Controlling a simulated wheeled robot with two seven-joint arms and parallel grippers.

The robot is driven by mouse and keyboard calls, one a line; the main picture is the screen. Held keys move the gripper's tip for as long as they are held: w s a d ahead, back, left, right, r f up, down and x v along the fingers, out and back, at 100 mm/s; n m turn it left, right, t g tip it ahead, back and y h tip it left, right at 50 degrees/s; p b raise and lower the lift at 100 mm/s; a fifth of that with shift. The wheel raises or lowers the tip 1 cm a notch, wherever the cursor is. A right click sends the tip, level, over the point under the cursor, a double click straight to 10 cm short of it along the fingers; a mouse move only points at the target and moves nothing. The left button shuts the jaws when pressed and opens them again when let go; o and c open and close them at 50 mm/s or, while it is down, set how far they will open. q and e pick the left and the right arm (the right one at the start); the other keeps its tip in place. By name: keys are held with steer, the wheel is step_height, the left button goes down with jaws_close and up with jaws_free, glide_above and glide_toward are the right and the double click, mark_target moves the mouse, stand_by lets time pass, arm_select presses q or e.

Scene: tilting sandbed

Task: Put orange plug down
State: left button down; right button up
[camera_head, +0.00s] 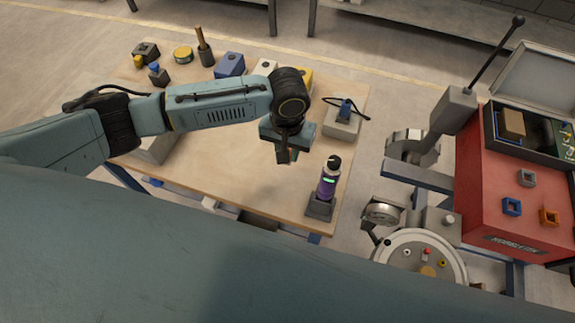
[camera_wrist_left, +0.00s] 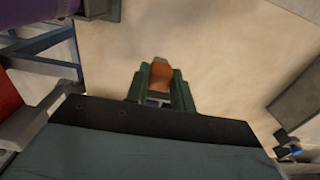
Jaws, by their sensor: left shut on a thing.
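My left gripper (camera_head: 287,155) hangs above the right part of the wooden table (camera_head: 225,185), with its fingers pointing down. In the left wrist view its green fingers (camera_wrist_left: 160,90) are shut on the orange plug (camera_wrist_left: 160,73). The plug's end shows between the fingertips, over the bare tan tabletop (camera_wrist_left: 225,60). I cannot tell the exact gap between plug and table. In the head view the plug is hidden or too small to make out. My right gripper is not in view.
A purple bottle (camera_head: 327,180) stands in a dark holder (camera_head: 319,208) right of my gripper. A grey block with a blue plug (camera_head: 345,108) is behind it. Several blocks line the table's back, including a blue one (camera_head: 230,65). A red machine (camera_head: 510,195) stands at right.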

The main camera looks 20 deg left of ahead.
arm_select(q)
step_height(320, 180, down, 4)
steer(key=shift+f, duration=0.1)
step_height(320, 180, down, 3)
steer(key=shift+r+b, duration=0.1)
steer(key=shift+b, duration=0.35)
steer(key=c, duration=1.2)
jaws_free()
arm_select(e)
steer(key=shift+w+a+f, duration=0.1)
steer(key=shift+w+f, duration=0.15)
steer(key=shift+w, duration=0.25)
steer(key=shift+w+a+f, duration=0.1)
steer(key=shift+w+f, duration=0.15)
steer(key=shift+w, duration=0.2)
arm_select(q)
step_height(320, 180, up, 12)
steer(key=shift+w+r+p, duration=0.1)
steer(key=shift+p, duration=0.65)
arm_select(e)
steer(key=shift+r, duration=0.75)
